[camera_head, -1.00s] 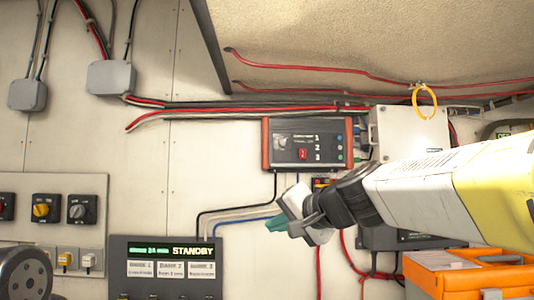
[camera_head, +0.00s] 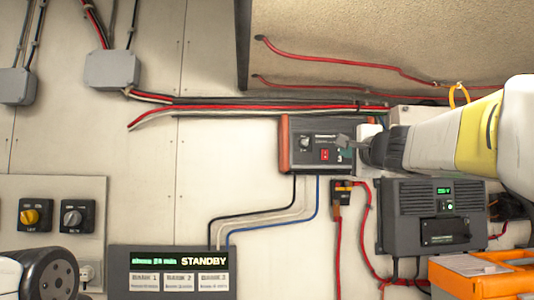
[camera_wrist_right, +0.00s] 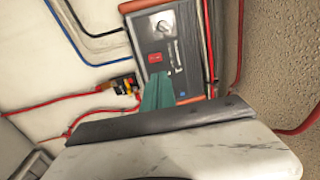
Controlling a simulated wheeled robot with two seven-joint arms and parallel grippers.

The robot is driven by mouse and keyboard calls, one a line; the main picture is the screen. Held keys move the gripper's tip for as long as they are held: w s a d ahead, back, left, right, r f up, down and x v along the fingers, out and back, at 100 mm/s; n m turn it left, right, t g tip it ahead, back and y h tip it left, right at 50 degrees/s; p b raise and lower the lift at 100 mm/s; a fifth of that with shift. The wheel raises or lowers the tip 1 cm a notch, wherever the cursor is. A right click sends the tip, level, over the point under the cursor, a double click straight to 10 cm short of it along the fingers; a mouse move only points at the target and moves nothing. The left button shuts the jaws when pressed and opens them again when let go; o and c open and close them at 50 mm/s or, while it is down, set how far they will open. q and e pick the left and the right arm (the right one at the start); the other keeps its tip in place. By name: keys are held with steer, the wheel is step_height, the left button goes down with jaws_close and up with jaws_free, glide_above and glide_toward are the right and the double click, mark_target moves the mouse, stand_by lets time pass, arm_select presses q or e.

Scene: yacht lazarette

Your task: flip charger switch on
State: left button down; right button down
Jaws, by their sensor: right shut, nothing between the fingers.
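The charger (camera_head: 300,133) is a dark wall box with orange ends, a round knob and a red rocker switch (camera_head: 325,154). In the right wrist view the charger (camera_wrist_right: 146,36) and its red switch (camera_wrist_right: 155,57) show clearly. I cannot tell the switch's position. My right gripper (camera_head: 344,143) is shut and empty, in front of the charger's right part, just right of the switch. Its teal fingertips (camera_wrist_right: 155,92) point towards the charger in the wrist view. Contact cannot be judged. My left gripper is not in view.
A display panel (camera_head: 185,261) reading STANDBY is below left. A dark unit (camera_head: 400,215) with a green display hangs below right, above an orange case (camera_head: 480,270). Red cables (camera_head: 365,240) run beside it. Rotary switches (camera_head: 72,217) are at left.

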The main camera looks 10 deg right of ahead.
mark_target(325, 150)
steer(key=w, duration=0.4)
steer(key=w+r, duration=0.1)
steer(key=w, duration=0.8)
steer(key=shift+d+r, duration=0.25)
steer(key=shift+d, duration=0.1)
steer(key=shift+w+r, duration=0.1)
steer(key=shift+w, duration=0.35)
steer(key=shift+w+r, duration=0.1)
steer(key=shift+w, duration=0.1)
steer(key=shift+s, duration=0.15)
